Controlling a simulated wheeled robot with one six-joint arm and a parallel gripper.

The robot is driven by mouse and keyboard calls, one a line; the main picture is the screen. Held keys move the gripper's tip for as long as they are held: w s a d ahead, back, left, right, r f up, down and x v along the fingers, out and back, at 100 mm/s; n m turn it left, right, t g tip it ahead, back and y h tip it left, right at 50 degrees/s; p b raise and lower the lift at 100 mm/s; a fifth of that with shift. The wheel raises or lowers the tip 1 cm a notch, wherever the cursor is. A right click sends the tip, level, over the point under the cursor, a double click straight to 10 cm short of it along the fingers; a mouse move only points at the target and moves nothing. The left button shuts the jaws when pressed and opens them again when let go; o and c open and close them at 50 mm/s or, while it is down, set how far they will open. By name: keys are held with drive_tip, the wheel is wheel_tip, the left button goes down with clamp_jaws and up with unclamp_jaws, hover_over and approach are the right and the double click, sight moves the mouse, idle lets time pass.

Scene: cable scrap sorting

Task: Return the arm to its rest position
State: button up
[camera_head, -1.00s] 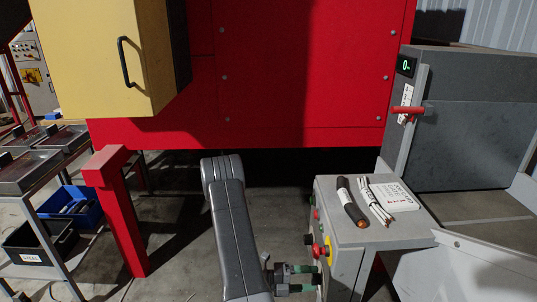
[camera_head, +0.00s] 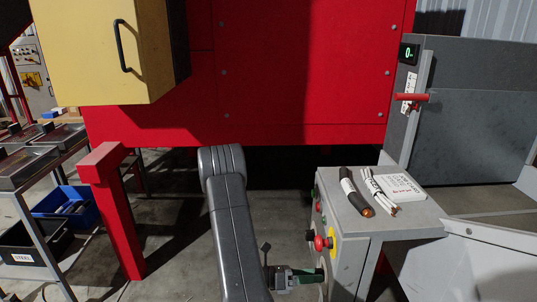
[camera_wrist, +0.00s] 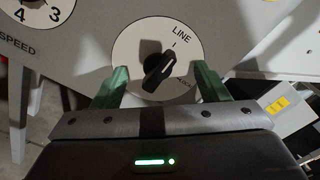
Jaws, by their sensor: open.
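My gripper (camera_head: 320,276) is open, with green fingers, low beside the front of the grey control box (camera_head: 398,224). In the wrist view my gripper (camera_wrist: 160,72) faces a black selector knob (camera_wrist: 159,70) on a round white plate marked LINE. The knob stands slantwise between the two fingers, with a visible gap on each side. I cannot tell how far the fingertips are from the panel. The knob is not distinguishable in the head view. My dark grey arm reaches down through the middle of the head view.
A dark cable piece (camera_head: 356,192), a bundle of white wires (camera_head: 377,191) and a white card (camera_head: 399,187) lie on the box top. A red emergency button (camera_head: 319,243) sticks out above my gripper. A red post (camera_head: 119,215) stands left; open floor lies between.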

drive_tip(key=m+b, duration=0.6)
drive_tip(key=shift+f+m, duration=0.1)
drive_tip(key=shift+m, duration=0.3)
drive_tip(key=shift+s, duration=0.1)
